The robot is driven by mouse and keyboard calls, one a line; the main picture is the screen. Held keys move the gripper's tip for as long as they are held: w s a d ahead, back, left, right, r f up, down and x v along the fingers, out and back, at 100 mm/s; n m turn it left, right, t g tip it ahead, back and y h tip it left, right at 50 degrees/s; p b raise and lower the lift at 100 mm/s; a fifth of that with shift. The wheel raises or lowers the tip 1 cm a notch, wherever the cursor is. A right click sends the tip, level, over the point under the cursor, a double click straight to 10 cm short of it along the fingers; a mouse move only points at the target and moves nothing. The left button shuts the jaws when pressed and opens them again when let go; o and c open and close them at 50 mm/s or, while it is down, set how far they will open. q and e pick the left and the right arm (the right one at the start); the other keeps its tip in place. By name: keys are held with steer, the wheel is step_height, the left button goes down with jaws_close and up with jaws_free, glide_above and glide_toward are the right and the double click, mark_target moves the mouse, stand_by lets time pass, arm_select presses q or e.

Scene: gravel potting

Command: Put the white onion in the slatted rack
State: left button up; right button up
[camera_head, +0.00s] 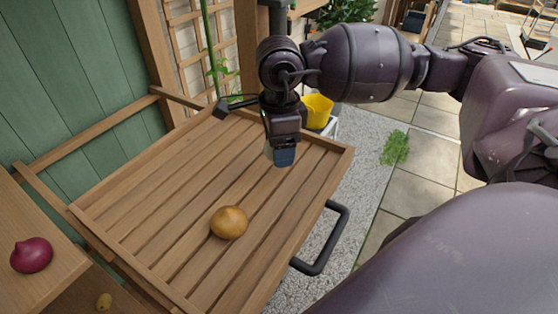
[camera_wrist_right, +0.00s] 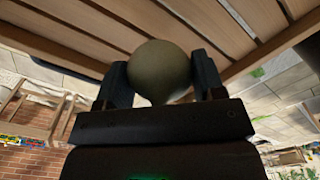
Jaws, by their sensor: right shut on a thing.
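My right gripper (camera_head: 283,158) points down over the far right part of the slatted rack (camera_head: 165,190). It is shut on the white onion; in the head view only a pale sliver of the onion shows beside the fingers. In the right wrist view the white onion (camera_wrist_right: 160,71) is a round, shaded, pale olive ball between the two fingers (camera_wrist_right: 160,82), close to the wooden slats (camera_wrist_right: 75,20). I cannot tell whether it touches them. My left gripper is not in view.
A yellow-brown onion (camera_head: 229,222) lies on the rack's slats. A black handle (camera_head: 325,240) sticks out on the right. A yellow bucket (camera_head: 318,110) stands behind.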

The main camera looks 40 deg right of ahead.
mark_target(279, 175)
steer(key=shift+f, duration=2.3)
steer(key=shift+f, duration=0.15)
steer(key=o, duration=1)
steer(key=shift+c, duration=0.2)
step_height(279, 175, up, 12)
steer(key=shift+r, duration=0.2)
steer(key=shift+s+f, duration=0.1)
